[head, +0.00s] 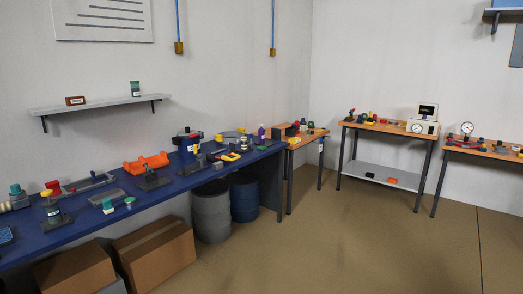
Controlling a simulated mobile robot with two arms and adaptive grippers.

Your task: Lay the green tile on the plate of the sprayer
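Neither of my grippers is in view. I cannot pick out the green tile for certain. A small flat green piece (130,200) lies near the front edge of the long blue bench (165,194). A teal-topped object (107,205) stands just left of it. A blue device with a dark top (187,144) stands towards the back of the bench; I cannot tell whether it is the sprayer. No plate of a sprayer shows clearly at this size.
An orange holder (147,162) and other small tools crowd the bench. Below it stand cardboard boxes (157,252), a grey drum (211,213) and a blue drum (244,197). Orange-topped tables (386,127) stand further back. The floor (345,235) at the middle right is clear.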

